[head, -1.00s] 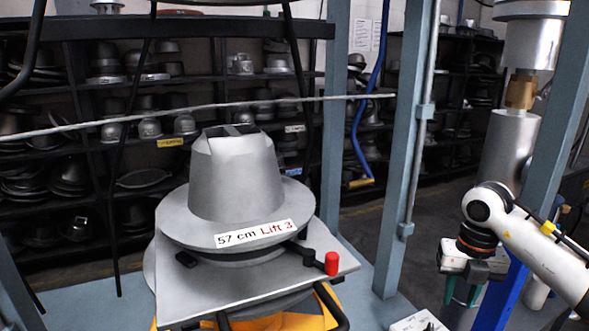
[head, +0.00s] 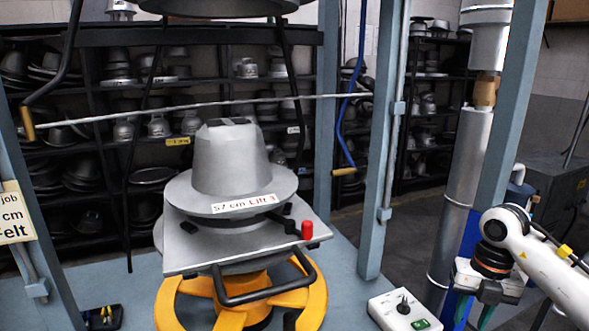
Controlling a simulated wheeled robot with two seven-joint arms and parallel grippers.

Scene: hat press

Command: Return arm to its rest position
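My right arm enters from the right edge in the head view. Its gripper (head: 474,312) hangs fingers down at the lower right, beside the blue-grey frame post. Its two green fingers show with a gap between them and nothing visible in it; the tips are close to the bottom edge. The gripper is well apart from the grey hat form (head: 232,165), which sits on the metal plate of the press and bears a "57 cm Lift 3" label. My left arm and gripper are not in view.
The press has a yellow wheel (head: 171,300), a black handle and a red knob (head: 307,230). A white control box (head: 403,309) with a black switch sits on the blue-grey table (head: 352,262). Blue-grey posts (head: 386,150) frame the press. Shelves of hat forms stand behind.

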